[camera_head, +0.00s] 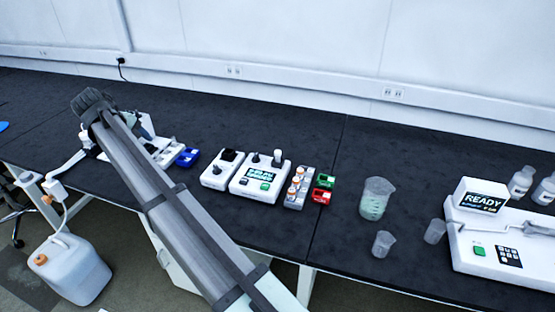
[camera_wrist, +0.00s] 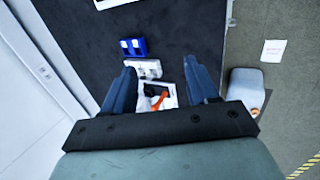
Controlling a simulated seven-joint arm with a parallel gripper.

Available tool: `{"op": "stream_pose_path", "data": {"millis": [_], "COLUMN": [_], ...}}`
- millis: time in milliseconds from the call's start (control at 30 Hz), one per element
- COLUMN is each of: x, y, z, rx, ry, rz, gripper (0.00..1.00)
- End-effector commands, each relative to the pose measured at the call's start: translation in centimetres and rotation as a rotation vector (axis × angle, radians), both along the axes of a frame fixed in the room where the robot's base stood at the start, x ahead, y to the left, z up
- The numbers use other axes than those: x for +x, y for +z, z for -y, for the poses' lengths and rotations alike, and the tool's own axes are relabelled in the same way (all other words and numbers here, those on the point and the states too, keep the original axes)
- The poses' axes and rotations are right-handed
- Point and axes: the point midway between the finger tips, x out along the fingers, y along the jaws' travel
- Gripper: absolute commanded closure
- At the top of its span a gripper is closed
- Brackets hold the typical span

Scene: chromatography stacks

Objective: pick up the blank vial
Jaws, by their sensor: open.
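My gripper (camera_wrist: 159,65) is open, with its two dark blue fingers apart and nothing between their tips. In the head view it is mostly hidden behind my arm at the left of the bench. Below it in the wrist view are a small white holder (camera_wrist: 148,69) and a white unit with an orange part (camera_wrist: 160,96), partly hidden by the gripper. I cannot pick out the blank vial for certain. Several orange-capped vials (camera_head: 297,180) stand in a grey rack (camera_head: 306,200) in the head view, well to the right of my gripper; their labels are unreadable.
A blue box (camera_wrist: 132,47) lies near the white holder. White instruments (camera_head: 260,183), green (camera_head: 325,181) and red (camera_head: 321,197) boxes, a large beaker (camera_head: 376,198) and a READY unit (camera_head: 490,250) stand to the right. A white jug (camera_head: 75,268) is on the floor. The bench's back is clear.

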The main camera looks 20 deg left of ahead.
Motion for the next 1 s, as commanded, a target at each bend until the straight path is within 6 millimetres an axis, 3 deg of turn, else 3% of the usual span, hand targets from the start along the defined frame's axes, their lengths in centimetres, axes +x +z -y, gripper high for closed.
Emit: {"op": "stream_pose_path", "data": {"millis": [33,200,300,400,667,1000], "x": [0.7,2.9,5.2,7.5,14.1,23.7], "y": [2.3,8.2,11.1,11.7,9.0,2.2], "z": [0.7,3.9,6.6,8.9,14.2,23.4], "rx": [-0.020,-0.104,-0.151,-0.177,-0.170,-0.072], "ry": [0.006,0.020,0.017,0.010,-0.020,-0.080], "rz": [0.019,0.061,0.060,0.032,-0.091,-0.309], "gripper": [0.41,0.41,0.41,0.41,0.41,0.41]}}
